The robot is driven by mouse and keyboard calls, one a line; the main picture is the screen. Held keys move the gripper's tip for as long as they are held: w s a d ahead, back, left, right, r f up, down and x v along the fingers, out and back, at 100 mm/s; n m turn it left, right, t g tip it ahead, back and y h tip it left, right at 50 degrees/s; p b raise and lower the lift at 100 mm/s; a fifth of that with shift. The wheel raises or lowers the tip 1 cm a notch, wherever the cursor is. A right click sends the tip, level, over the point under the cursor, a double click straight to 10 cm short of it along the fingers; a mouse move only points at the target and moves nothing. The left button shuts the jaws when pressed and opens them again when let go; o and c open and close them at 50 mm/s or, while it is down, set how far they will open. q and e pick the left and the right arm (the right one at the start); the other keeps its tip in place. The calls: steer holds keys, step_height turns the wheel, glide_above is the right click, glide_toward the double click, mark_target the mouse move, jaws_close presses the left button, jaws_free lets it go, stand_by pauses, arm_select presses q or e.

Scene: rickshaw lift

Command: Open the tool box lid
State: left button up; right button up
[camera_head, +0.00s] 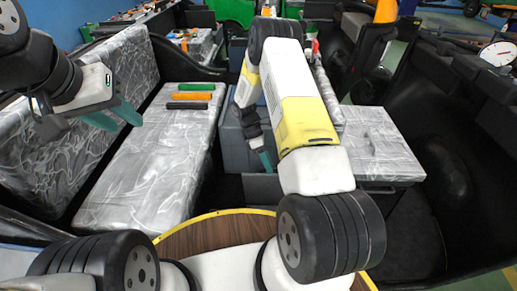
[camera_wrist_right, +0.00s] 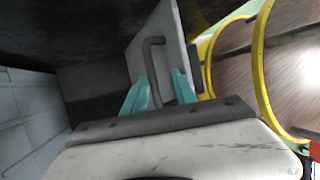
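The tool box appears to be the blue-grey box (camera_head: 232,150) in the middle of the head view, between the long marbled seat and my right arm, which hides part of it. In the right wrist view, a pale grey panel (camera_wrist_right: 143,66) carries a dark U-shaped handle (camera_wrist_right: 153,43). My right gripper (camera_wrist_right: 160,83) points at this handle with its teal fingers apart, one on either side of the handle's lower part; I cannot tell whether they touch it. My left gripper (camera_head: 118,117) is open and empty, raised over the seat's backrest at the left.
The long marbled seat (camera_head: 150,165) bears green, orange and black bars (camera_head: 190,95). A second marbled seat (camera_head: 375,150) lies right of my right arm. A wooden round floor with a yellow rim (camera_head: 215,235) is in front. Dark cab walls (camera_head: 450,130) bound the right side.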

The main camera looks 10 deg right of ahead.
steer(key=shift+s+a, duration=0.3)
steer(key=shift+s, duration=0.4)
steer(key=shift+w+r, duration=0.1)
steer(key=w+a+r, duration=0.1)
steer(key=w+r, duration=0.3)
steer(key=w, duration=0.3)
steer(key=shift+w+a, duration=0.15)
steer(key=shift+w, duration=0.25)
stand_by(0.5)
